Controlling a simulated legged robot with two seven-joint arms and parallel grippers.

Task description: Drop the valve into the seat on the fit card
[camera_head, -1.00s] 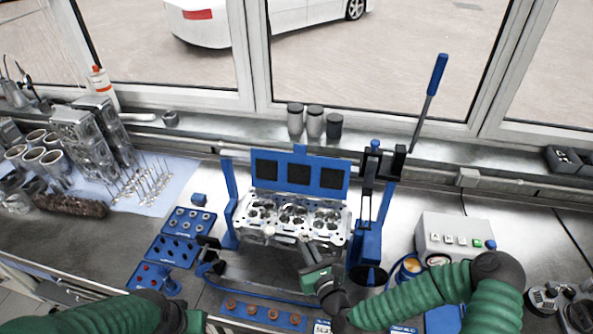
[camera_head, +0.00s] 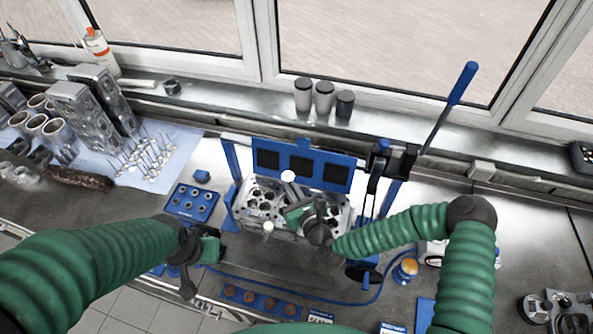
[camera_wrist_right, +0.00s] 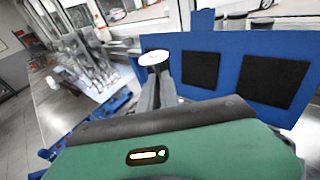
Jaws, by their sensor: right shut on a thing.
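My right gripper (camera_head: 296,199) is over the cylinder head (camera_head: 256,195) and is shut on a valve (camera_head: 288,176). The valve's pale round head stands above the fingertips; its stem is mostly hidden. In the right wrist view the valve head (camera_wrist_right: 154,57) shows at the end of the grey fingers (camera_wrist_right: 155,92), in front of the blue panel. My left gripper (camera_head: 211,249) is at the left front of the cylinder head, its fingers not clear. I cannot make out which part is the fit card or its seat.
A blue panel with dark squares (camera_head: 303,168) stands behind the cylinder head. A pale round-topped part (camera_head: 268,227) is at its front edge. Loose valves (camera_head: 148,158) lie at left on a pale sheet. A lever press (camera_head: 380,170) stands at right. Small labelled cards (camera_head: 320,317) lie in front.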

